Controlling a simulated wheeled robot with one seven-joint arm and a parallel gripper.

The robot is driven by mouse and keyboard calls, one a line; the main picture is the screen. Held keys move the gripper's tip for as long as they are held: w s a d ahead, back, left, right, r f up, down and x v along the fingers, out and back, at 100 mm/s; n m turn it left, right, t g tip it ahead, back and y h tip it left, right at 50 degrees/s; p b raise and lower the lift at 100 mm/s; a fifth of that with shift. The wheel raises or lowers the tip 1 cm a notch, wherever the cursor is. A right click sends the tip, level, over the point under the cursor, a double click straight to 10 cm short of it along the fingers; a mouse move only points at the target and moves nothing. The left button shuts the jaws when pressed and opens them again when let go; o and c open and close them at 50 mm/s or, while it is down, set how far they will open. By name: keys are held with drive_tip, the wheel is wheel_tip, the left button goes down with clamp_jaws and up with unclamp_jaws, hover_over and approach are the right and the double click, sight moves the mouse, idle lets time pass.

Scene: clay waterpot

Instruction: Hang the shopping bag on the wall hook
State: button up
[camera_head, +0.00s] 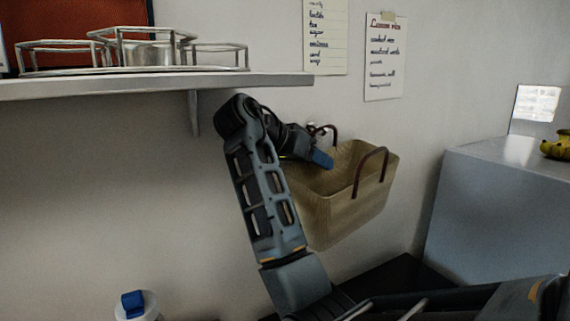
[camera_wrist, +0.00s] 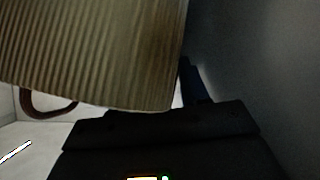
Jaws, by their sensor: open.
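The shopping bag (camera_head: 345,210) is a tan ribbed bag with two dark brown handles. It is off the ground against the wall, tilted, with its open top facing up. Its far handle is near a small pale piece at the wall (camera_head: 313,130), possibly the hook; the exact contact is hard to see. My gripper (camera_head: 321,159) is open, with a blue fingertip at the bag's left rim; the other finger is hidden. In the wrist view the bag (camera_wrist: 95,50) fills the upper left, close to the blue finger (camera_wrist: 190,82). One handle hangs at the left.
A shelf (camera_head: 150,87) with a metal rack is left of my arm. Two paper notes (camera_head: 384,60) are on the wall above the bag. A grey cabinet (camera_head: 500,215) with bananas (camera_head: 557,146) stands at right. A blue-capped bottle (camera_head: 135,305) is at lower left.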

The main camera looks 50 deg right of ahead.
drive_tip(key=w+a+r+b, duration=0.1)
drive_tip(key=w+a, duration=0.1)
drive_tip(key=a, duration=0.5)
drive_tip(key=w+a+r+b, duration=0.1)
drive_tip(key=w+a, duration=0.2)
drive_tip(key=a, duration=0.4)
drive_tip(key=shift+w+a+b, duration=0.15)
drive_tip(key=shift+a+b, duration=0.15)
drive_tip(key=shift+b, duration=0.05)
